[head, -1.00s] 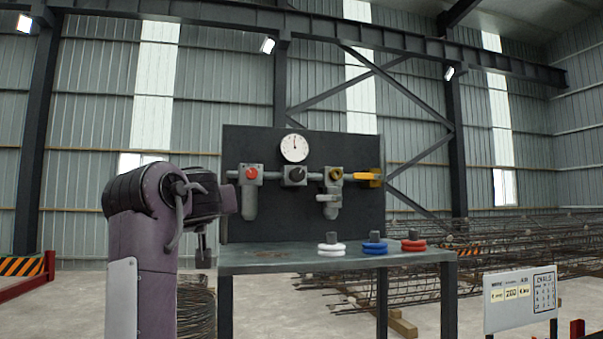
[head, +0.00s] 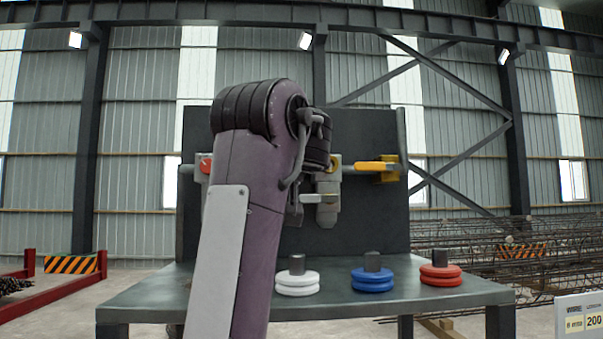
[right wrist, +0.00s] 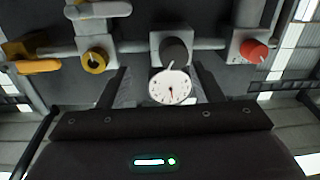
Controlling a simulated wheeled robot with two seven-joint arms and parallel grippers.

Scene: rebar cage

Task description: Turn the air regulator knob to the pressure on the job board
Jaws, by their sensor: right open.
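The dark knob (right wrist: 174,50) on the middle unit is in the right wrist view, which shows the panel upside down. The white round gauge (right wrist: 170,88) sits beside it, its needle pointing down in that picture. My right gripper (right wrist: 160,70) is open and empty, its fingers spread to either side of the gauge and just short of the dark knob. I cannot tell any contact. In the head view my right arm hides the gauge and the dark knob. The job board (head: 580,318) is cut off at the lower right; a card reads 200. My left gripper is out of view.
A yellow-handled valve (head: 378,167) ends the pipe. White (head: 297,284), blue (head: 372,280) and red (head: 440,275) ring stacks stand on the grey bench (head: 340,305).

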